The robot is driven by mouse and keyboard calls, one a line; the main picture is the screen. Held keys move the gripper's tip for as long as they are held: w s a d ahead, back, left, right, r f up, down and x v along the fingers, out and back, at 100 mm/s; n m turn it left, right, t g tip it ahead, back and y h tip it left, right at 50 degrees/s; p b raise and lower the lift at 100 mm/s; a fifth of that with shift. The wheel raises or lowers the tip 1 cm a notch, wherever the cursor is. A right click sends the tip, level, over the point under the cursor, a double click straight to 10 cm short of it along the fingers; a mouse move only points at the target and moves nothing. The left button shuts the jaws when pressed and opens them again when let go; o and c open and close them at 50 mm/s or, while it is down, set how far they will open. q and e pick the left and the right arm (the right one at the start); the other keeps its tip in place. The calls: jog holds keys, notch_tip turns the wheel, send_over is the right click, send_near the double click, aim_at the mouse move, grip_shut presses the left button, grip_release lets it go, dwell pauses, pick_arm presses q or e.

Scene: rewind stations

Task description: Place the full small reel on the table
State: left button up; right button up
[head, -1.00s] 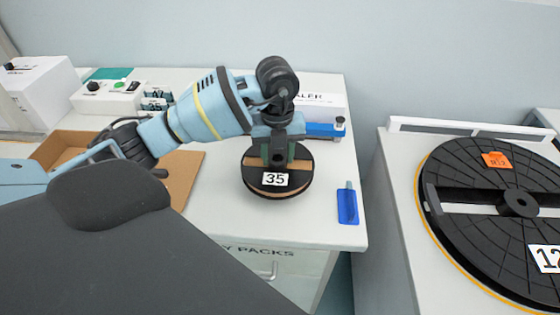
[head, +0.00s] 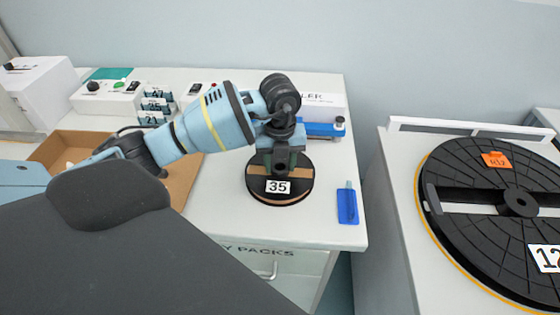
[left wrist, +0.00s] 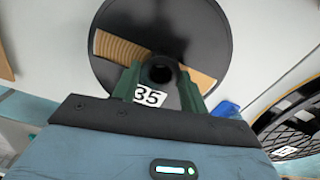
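The small reel (head: 270,196) is a black disc with a white "35" label and brown wound material showing through its slots. It is at the table (head: 228,215), toward its right side; I cannot tell whether it touches the tabletop. My left gripper (head: 281,160) is over its middle. In the left wrist view, its green fingers (left wrist: 158,85) stand on either side of the dark hub of the reel (left wrist: 190,30), seemingly shut on it. The exact contact is partly hidden. My right gripper is not in view.
A blue tool (head: 347,205) lies right of the reel near the table edge. A blue and white sealer (head: 322,129) stands behind. A cardboard tray (head: 182,178) is at left. A large black reel (head: 490,235) sits on the right station, across a gap.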

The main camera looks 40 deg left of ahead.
pick_arm(q)
jog(key=o, duration=0.4)
notch_tip(320, 180, up, 12)
jog(key=shift+r+p, duration=0.2)
jog(key=shift+p, duration=0.25)
